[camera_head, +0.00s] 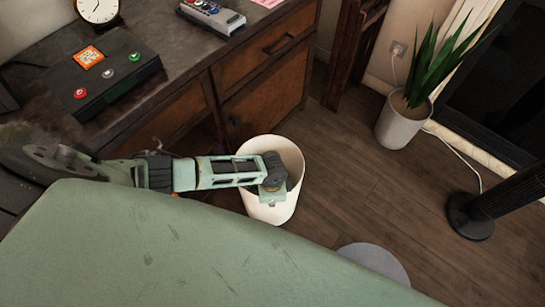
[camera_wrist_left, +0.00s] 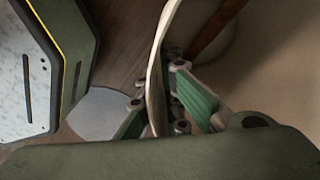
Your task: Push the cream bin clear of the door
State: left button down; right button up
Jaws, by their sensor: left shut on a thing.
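The cream bin (camera_head: 280,213) stands upright on the wood floor, open at the top, close in front of the dark wooden cabinet's door (camera_head: 262,102). My left gripper (camera_head: 271,194) reaches over the bin from the left, pointing down. In the left wrist view the bin's thin wall (camera_wrist_left: 155,75) runs between the two green fingers of the left gripper (camera_wrist_left: 162,112), which is shut on it. The gripper and arm hide part of the bin's rim and inside. My right gripper is in neither view.
A potted plant (camera_head: 403,121) stands by the wall at the upper right, with a white cable running past it. A black round-based stand (camera_head: 470,217) is at the right. A grey disc (camera_head: 374,262) lies on the floor. Floor between bin and stand is clear.

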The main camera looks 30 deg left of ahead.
pick_arm(q)
jog(key=shift+s+a+f, duration=0.1)
jog(key=shift+s+f, duration=0.05)
jog(key=shift+s, duration=0.15)
jog(key=c, duration=2)
grip_release()
jog(key=shift+o, duration=0.7)
jog(key=shift+w, duration=0.15)
notch_tip(320, 180, up, 12)
jog(key=shift+r, duration=0.1)
jog(key=shift+c, duration=0.3)
